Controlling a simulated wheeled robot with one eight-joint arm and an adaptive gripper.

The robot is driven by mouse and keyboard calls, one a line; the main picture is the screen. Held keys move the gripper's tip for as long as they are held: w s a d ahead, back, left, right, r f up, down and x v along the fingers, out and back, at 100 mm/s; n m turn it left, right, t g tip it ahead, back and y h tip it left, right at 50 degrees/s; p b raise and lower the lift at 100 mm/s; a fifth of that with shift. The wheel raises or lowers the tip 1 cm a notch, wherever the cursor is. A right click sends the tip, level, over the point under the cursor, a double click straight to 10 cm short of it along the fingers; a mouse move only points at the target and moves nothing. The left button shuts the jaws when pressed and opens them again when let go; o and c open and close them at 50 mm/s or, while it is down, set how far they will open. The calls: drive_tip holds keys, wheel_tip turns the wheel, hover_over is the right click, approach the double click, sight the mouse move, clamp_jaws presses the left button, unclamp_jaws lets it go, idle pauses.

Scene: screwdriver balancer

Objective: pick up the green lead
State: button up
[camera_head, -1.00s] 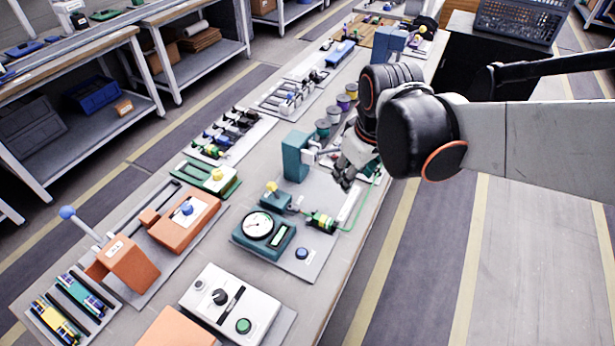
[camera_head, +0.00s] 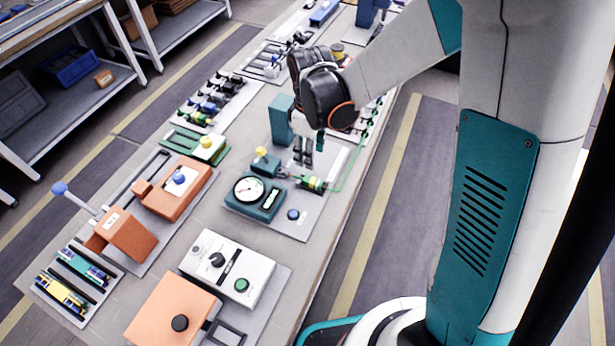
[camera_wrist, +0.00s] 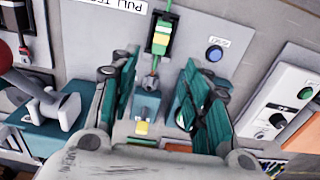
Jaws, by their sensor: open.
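The green lead (camera_head: 312,184) is a green plug with a yellow band and a thin green cable. It sits on the grey panel beside the teal gauge box (camera_head: 254,198). In the wrist view the green lead (camera_wrist: 160,38) lies in a dark holder, its cable running off the top edge. My gripper (camera_head: 303,158) points down above the panel, just behind and left of the lead. In the wrist view its teal fingers (camera_wrist: 159,62) are spread, with nothing between the tips; the lead is ahead of them. The gap in height is hard to judge.
A teal block (camera_head: 280,120) stands close to my gripper's left. A yellow-topped teal piece (camera_head: 264,161) is near the fingers. A blue button (camera_head: 293,214) is on the panel in front of the lead. Orange boxes and a white control box (camera_head: 227,268) stand nearer.

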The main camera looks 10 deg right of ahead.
drive_tip(key=b, duration=0.2)
hover_over(312, 180)
drive_tip(key=f, duration=0.6)
drive_tip(key=shift+w+a+f, duration=0.25)
drive_tip(key=shift+a+f, duration=0.05)
drive_tip(key=shift+f, duration=0.05)
drive_tip(key=shift+s+d+f+b, duration=0.15)
drive_tip(key=shift+f+b, duration=0.4)
drive_tip(key=shift+f, duration=0.8)
drive_tip(key=shift+s+d+f+b, duration=0.1)
drive_tip(key=shift+f+b, duration=0.45)
drive_tip(key=shift+f, duration=0.8)
drive_tip(key=shift+r, duration=0.1)
clamp_jaws()
